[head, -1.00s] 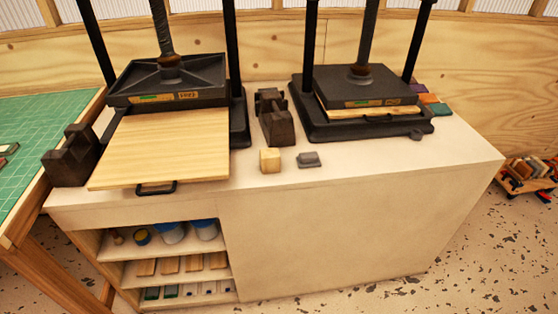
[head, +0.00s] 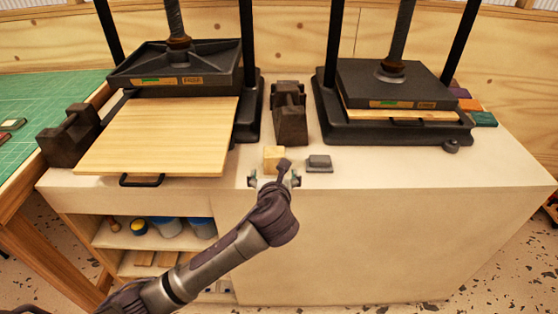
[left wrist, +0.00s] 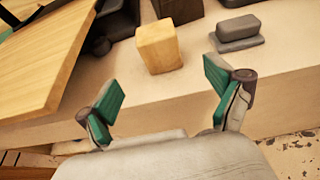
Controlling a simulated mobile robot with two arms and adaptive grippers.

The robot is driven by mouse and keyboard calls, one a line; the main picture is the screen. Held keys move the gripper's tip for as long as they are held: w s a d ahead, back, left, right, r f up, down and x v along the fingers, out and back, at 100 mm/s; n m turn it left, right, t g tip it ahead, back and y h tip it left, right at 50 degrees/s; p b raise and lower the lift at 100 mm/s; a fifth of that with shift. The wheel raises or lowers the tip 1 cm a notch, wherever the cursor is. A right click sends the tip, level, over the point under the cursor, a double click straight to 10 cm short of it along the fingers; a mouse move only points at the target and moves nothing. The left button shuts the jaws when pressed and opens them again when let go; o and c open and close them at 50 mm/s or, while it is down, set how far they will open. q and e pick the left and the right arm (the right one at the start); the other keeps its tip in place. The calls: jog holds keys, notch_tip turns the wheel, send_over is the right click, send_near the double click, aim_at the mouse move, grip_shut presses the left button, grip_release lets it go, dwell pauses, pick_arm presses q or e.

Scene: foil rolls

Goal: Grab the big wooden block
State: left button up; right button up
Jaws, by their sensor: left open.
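A light wooden block (head: 273,157), roughly a cube, stands on the white cabinet top near its front edge. It also shows in the left wrist view (left wrist: 160,49), upright and beyond my fingers. My left gripper (head: 273,179) is open and empty at the front edge, just in front of the block. In the left wrist view its green-padded fingers (left wrist: 163,90) are spread wide, with the block ahead between their lines and apart from them. My right gripper is not in view.
A small grey block (head: 319,163) sits just right of the wooden block. A dark block-like stand (head: 289,115) is behind it. A pale board (head: 160,135) extends from the left press. The right press (head: 390,95) stands behind. The cabinet top's right front is clear.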

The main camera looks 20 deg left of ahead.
aim_at(274, 164)
pick_arm(q)
jog(key=x, duration=1.1)
jog(key=shift+w+f, duration=0.15)
jog(key=shift+f, duration=0.2)
jog(key=shift+r, duration=0.1)
jog(key=c, duration=1.3)
